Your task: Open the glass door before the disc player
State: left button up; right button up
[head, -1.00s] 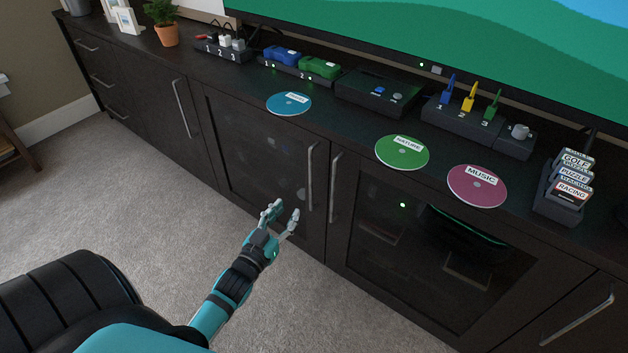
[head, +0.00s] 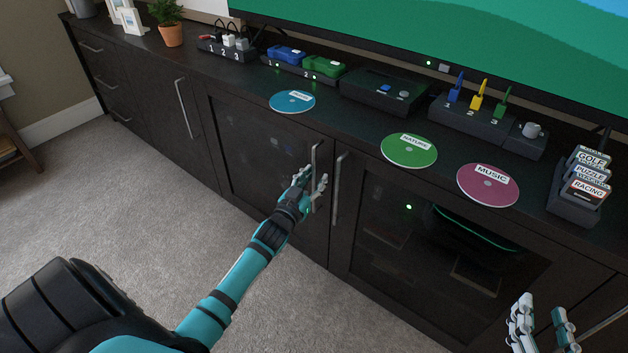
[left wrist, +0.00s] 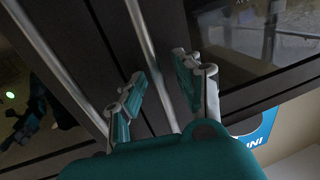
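Two dark cabinet doors with glass panes stand side by side, both closed: a left glass door (head: 262,150) and a right glass door (head: 435,250). Each has an upright metal bar handle near their shared edge: the left handle (head: 314,165) and the right handle (head: 336,190). A green light and dark devices show dimly behind the right pane; I cannot tell which is the disc player. My left gripper (head: 312,180) is at the left door's handle. In the left wrist view, its open fingers (left wrist: 158,74) straddle this bar (left wrist: 146,38). My right gripper (head: 542,307) is open and empty at lower right.
Blue (head: 292,102), green (head: 409,151) and pink (head: 488,185) discs lie along the cabinet top's front edge. A game case rack (head: 572,207) stands at right. Carpet (head: 150,190) in front of the left cabinets is clear.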

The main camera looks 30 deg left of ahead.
pick_arm(q)
grip_shut()
jog(key=shift+s, duration=0.15)
dwell(0.5)
